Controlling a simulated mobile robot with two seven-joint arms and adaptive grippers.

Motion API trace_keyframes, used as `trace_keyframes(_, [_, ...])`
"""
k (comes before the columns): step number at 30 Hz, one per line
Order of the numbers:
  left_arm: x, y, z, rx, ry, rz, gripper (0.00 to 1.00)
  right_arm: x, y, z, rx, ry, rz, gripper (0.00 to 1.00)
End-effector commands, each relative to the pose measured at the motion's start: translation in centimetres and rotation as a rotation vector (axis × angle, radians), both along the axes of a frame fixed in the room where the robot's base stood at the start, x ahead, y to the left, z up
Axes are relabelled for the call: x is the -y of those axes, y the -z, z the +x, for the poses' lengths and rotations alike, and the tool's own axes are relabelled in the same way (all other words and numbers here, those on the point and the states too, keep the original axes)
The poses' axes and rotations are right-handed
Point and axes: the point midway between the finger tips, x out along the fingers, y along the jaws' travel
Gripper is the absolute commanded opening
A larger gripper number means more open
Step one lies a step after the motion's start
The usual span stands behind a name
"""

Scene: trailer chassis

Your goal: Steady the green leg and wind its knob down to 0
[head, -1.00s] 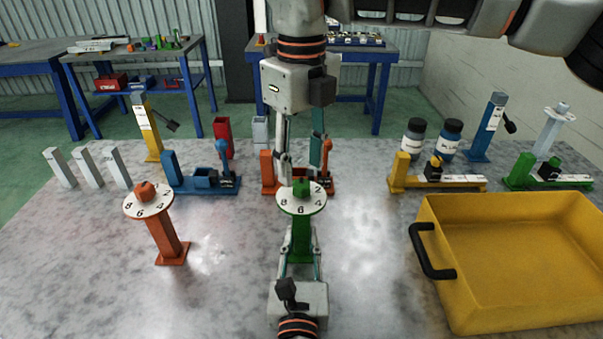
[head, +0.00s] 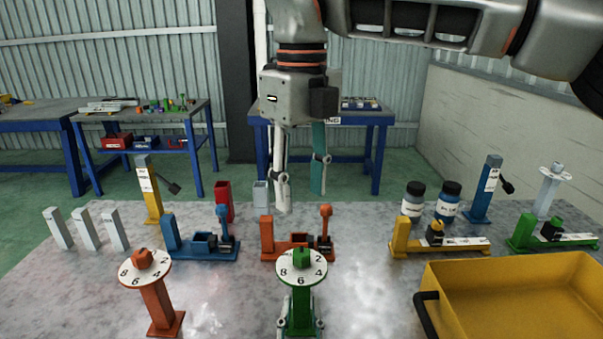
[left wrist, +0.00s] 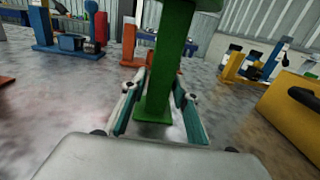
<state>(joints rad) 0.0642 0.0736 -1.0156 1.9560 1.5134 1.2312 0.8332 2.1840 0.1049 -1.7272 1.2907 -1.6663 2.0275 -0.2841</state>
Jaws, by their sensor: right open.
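The green leg (head: 300,312) stands upright at the front middle of the table. Its white dial (head: 287,278) shows 2, 4, 6 and 8, with the green knob (head: 302,257) on top. My left gripper (left wrist: 160,98) has its fingers on both sides of the post, low down, and looks shut on it; in the head view its fingertips (head: 301,324) show beside the post. My right gripper (head: 302,193) points down, open and empty, above and behind the dial in the picture. The knob is clear of it.
An orange leg (head: 160,306) with a similar dial stands left. A yellow bin (head: 520,300) with a black handle fills the right front. Behind are a blue fixture (head: 195,248), an orange fixture (head: 290,249), a yellow fixture (head: 440,244) and two bottles (head: 430,205).

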Motion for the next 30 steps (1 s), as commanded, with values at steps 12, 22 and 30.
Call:
trace_keyframes(12, [0.0, -0.1, -0.1, 0.001, 0.000, 0.000, 0.50, 0.0, 0.0, 0.0, 0.000, 0.000, 0.000, 0.41])
trace_keyframes(22, [-0.1, -0.1, -2.9, 0.001, 0.000, -0.001, 0.50, 0.0, -0.1, 0.0, 0.001, 0.000, 0.001, 0.41])
trace_keyframes(30, [-0.2, -0.1, -5.3, 0.001, 0.001, -0.001, 0.50, 0.0, 0.0, 0.0, 0.000, 0.000, 0.000, 0.41])
